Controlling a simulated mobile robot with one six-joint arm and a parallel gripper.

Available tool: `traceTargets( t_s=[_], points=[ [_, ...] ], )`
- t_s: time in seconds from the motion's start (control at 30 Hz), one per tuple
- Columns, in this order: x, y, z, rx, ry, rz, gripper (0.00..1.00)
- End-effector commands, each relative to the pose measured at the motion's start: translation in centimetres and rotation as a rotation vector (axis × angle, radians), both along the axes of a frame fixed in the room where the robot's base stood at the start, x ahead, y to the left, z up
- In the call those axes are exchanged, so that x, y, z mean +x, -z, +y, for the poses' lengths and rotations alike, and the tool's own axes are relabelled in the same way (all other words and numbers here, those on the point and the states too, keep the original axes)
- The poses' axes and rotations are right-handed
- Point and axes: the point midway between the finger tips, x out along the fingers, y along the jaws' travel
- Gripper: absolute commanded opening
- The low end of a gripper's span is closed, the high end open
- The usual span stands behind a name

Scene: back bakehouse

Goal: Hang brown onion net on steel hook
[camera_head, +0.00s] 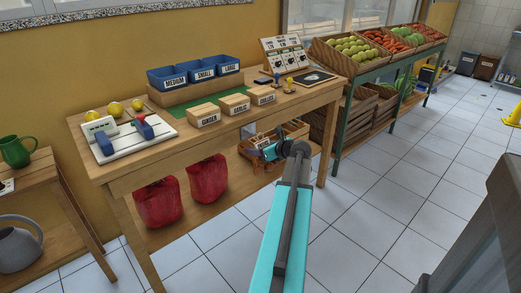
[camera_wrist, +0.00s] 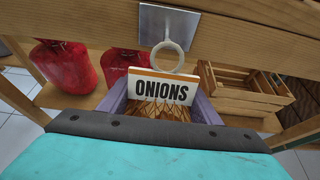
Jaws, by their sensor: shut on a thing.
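The brown onion net (camera_wrist: 160,109) is between the two purple fingers of my gripper (camera_wrist: 162,104) in the wrist view, under a white "ONIONS" card with an orange stripe. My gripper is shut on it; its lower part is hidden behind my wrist. A steel plate (camera_wrist: 168,24) is fixed to the table's front board, straight ahead. A pale ring (camera_wrist: 165,58) shows just below the plate and above the card. I cannot tell whether the ring belongs to the net or the steel hook. In the head view my gripper (camera_head: 262,158) is below the table's front edge, partly hidden by my arm.
Two red sacks (camera_head: 158,201) stand on the table's lower shelf, left of my gripper. A wooden crate (camera_wrist: 243,92) is at right behind it. The wooden table (camera_head: 222,139) holds labelled blocks, bins and a scale. Produce racks (camera_head: 362,72) stand at right; the tiled floor ahead is clear.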

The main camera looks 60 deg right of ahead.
Motion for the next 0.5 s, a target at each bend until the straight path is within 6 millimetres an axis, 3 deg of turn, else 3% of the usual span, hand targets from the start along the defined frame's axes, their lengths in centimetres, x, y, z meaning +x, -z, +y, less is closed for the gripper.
traceTargets(
  t_s=[0.5],
  points=[
    [2.0, 0.1, -0.7, -0.002, -0.001, 0.0, 0.11]
  ],
)
